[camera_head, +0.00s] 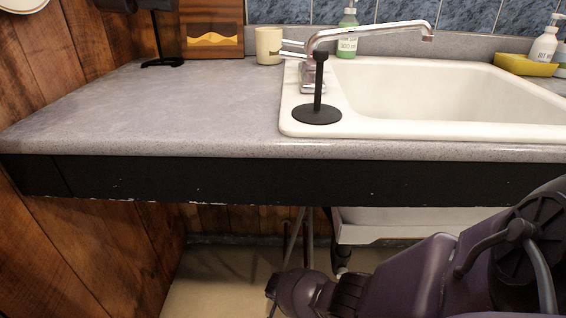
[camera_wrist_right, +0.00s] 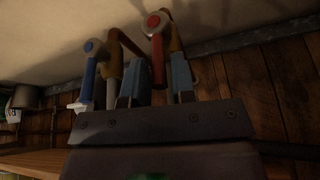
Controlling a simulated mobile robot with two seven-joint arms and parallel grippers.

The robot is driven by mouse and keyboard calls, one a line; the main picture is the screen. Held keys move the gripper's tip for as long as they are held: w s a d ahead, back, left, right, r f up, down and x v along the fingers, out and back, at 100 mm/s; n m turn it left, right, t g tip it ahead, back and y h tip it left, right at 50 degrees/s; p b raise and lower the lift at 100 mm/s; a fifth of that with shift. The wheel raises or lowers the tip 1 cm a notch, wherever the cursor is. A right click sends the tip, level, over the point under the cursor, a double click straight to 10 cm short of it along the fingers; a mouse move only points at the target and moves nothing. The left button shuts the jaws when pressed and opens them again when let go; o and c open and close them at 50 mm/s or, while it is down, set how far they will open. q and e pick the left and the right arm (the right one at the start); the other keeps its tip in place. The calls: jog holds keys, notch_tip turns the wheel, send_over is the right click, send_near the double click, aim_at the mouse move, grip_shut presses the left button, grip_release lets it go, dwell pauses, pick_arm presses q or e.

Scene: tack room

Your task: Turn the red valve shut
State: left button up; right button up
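In the right wrist view, the red valve (camera_wrist_right: 157,60) has a round red-and-white cap at the top and a red lever hanging from it. A similar valve with a blue lever (camera_wrist_right: 90,72) is to its left. My right gripper (camera_wrist_right: 156,82) is open, with one blue-grey finger on each side of the red lever's lower end. I cannot tell whether either finger touches the lever. In the head view my right arm reaches in below the counter, and neither valve can be made out there. My left gripper is in neither view.
The grey counter (camera_head: 190,105) with its dark front edge overhangs the space where my right arm is. A white sink (camera_head: 450,95), a faucet (camera_head: 370,30), a black stand (camera_head: 317,110) and a mug (camera_head: 268,46) are above. Thin pipes (camera_head: 308,235) run down below the counter.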

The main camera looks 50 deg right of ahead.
grip_shut()
pick_arm(q)
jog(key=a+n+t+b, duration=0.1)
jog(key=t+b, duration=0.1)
jog(key=b, duration=0.3)
pick_arm(e)
jog(key=w+a+g+h, duration=0.1)
jog(key=g, duration=0.1)
jog(key=w+a+f+n+g+h, duration=0.1)
jog(key=g+h, duration=0.1)
jog(key=shift+h, duration=0.3)
jog(key=shift+o, duration=1.8)
grip_release()
jog(key=shift+w, duration=0.1)
jog(key=shift+r, duration=0.1)
